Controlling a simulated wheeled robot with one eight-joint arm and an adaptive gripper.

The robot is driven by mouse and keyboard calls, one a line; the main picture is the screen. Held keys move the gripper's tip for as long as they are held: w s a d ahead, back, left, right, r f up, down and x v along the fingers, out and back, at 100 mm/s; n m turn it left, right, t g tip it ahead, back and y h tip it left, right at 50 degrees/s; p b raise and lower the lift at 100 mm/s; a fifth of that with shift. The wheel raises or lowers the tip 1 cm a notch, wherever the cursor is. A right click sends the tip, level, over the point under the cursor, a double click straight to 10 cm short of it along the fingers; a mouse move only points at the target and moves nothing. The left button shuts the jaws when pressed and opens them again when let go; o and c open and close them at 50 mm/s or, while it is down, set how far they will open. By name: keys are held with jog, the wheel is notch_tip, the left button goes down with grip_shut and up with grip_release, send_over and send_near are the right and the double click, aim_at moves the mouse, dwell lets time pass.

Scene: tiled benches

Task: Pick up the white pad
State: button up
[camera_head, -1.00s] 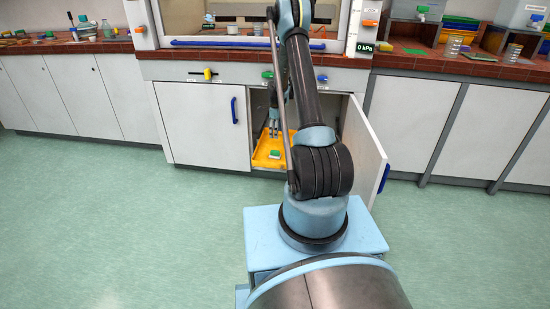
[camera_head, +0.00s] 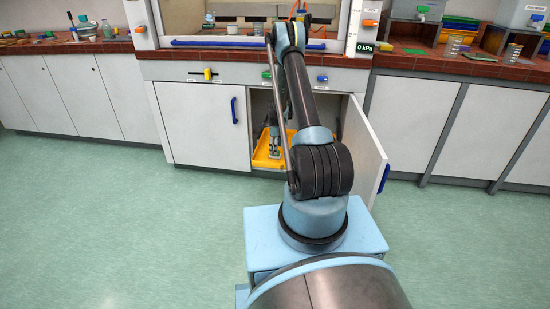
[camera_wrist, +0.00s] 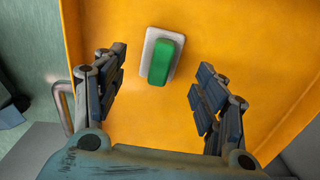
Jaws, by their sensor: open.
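The white pad (camera_wrist: 151,48) lies flat on the floor of a yellow tray (camera_wrist: 215,25) in the wrist view, with a green block (camera_wrist: 167,60) on top of it. White shows mainly along its left side and upper end. My gripper (camera_wrist: 160,78) is open and empty, its two fingers spread to the left and right of the pad, apart from it. In the head view my gripper (camera_head: 274,145) is inside the open cupboard, over the yellow tray (camera_head: 263,162). It hides the pad there.
The cupboard's right door (camera_head: 364,145) stands open beside my arm; its left door (camera_head: 203,125) is shut. The tray has a metal handle (camera_wrist: 63,105) at its left edge. The green floor (camera_head: 110,220) to the left is clear.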

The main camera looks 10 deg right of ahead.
jog(key=shift+w+f, duration=0.1)
jog(key=shift+f, duration=1.85)
jog(key=c, duration=1.1)
jog(key=shift+r, duration=5.05)
